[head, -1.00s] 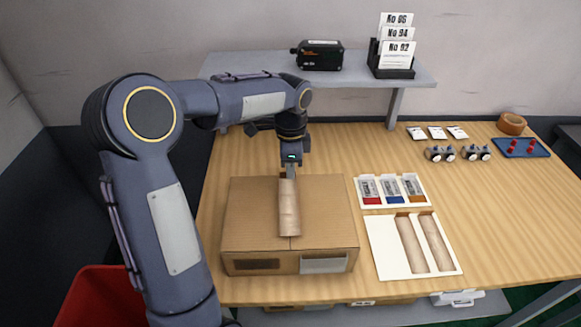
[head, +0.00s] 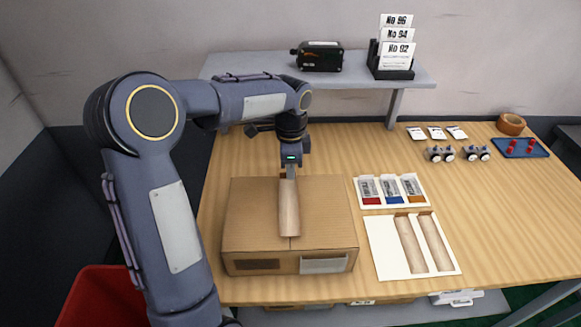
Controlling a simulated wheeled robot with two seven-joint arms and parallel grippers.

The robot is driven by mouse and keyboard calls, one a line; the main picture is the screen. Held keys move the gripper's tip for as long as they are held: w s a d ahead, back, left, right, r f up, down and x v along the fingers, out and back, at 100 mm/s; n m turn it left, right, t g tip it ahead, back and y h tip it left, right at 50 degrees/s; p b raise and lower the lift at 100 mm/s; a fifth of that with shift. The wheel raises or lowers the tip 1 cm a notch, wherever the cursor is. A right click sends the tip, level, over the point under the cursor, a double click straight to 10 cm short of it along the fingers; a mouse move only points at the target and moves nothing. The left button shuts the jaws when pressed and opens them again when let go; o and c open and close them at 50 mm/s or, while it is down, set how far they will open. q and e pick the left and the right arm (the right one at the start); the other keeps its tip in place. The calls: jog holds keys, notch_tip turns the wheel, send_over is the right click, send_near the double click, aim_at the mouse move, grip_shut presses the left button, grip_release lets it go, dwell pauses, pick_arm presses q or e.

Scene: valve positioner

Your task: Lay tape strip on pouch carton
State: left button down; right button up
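The pouch carton (head: 247,217) is a closed brown cardboard box at the front left of the table. A brown tape strip (head: 289,212) lies along the middle of its top, over the seam, running toward the front edge. My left gripper (head: 290,177) points down at the strip's far end. Its fingers look close together there, but I cannot tell whether they grip the strip. A white backing card (head: 385,256) right of the carton holds two more brown strips (head: 410,245). My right gripper is not in view.
A white tray (head: 379,204) with red, blue and orange-marked pouches lies behind the backing card. A tape roll (head: 511,124), a blue tray with red parts (head: 521,148) and small metal fittings (head: 439,153) are at right. A shelf (head: 355,75) spans the back. A red bin (head: 95,297) stands at left.

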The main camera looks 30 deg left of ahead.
pick_arm(q)
jog(key=shift+f, duration=0.55)
dwell(1.4)
jog(key=c, duration=1.6)
grip_release()
jog(key=shift+r, duration=0.1)
notch_tip(320, 180, up, 8)
jog(key=s+d+r+n+t+h, duration=0.25)
jog(key=s+n, duration=0.35)
jog(key=s, duration=0.8)
jog(key=s+d+f+n+t, duration=0.1)
jog(key=s+d+f+n, duration=0.1)
jog(key=s, duration=0.3)
jog(key=s+d+f+n+t+h, duration=0.1)
jog(key=s+d+f+n+t, duration=0.1)
jog(key=s+n, duration=0.3)
jog(key=shift+s+d+f, duration=0.25)
jog(key=shift+d+f, duration=0.45)
jog(key=shift+f, duration=0.15)
